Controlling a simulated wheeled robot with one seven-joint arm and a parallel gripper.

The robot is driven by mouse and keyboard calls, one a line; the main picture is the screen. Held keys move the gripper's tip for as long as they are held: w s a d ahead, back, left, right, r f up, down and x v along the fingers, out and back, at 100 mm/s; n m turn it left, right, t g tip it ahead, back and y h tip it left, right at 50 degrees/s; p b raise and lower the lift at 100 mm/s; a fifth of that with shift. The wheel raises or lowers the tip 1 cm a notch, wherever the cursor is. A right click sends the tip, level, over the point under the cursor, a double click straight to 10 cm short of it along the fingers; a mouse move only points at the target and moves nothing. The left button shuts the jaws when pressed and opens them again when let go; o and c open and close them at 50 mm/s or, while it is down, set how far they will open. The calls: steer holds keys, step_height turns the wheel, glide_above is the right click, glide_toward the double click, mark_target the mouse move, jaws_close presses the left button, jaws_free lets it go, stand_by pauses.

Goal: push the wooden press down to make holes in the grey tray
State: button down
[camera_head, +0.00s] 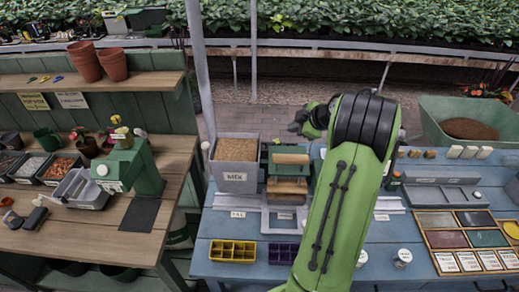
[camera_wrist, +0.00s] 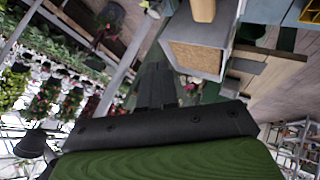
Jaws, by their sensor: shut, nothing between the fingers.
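The wooden press (camera_head: 288,186) stands in a green frame on the blue table, left of my arm. It has a light wooden bar (camera_head: 290,159) on top and a wooden block below. A grey tray (camera_head: 284,199) shows only partly under the block, and any holes in it cannot be made out. My gripper (camera_head: 299,121) is raised above and behind the press, apart from it. In the wrist view my gripper (camera_wrist: 157,80) is shut and empty, its dark fingers together. A light wooden piece at the top of that view (camera_wrist: 203,10) may be the press bar.
A grey bin of brown mix (camera_head: 236,150) stands left of the press, and also shows in the wrist view (camera_wrist: 195,58). Yellow (camera_head: 232,251) and purple (camera_head: 283,252) cell trays lie in front. Seed boxes and a green wheelbarrow (camera_head: 470,112) are at right.

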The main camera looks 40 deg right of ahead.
mark_target(293, 159)
steer(key=shift+s+d+f, duration=0.15)
steer(key=shift+d, duration=0.05)
step_height(293, 159, down, 8)
steer(key=b, duration=0.6)
steer(key=shift+f, duration=0.25)
steer(key=shift+f+b, duration=0.25)
steer(key=shift+b, duration=0.15)
stand_by(1.3)
steer(key=shift+f+b, duration=0.35)
steer(key=shift+b, duration=0.3)
steer(key=shift+a+f+b, duration=0.1)
steer(key=shift+f+b, duration=1.75)
steer(key=shift+b, duration=0.2)
stand_by(1.3)
steer(key=shift+r+p, duration=1.3)
steer(key=shift+r, duration=1)
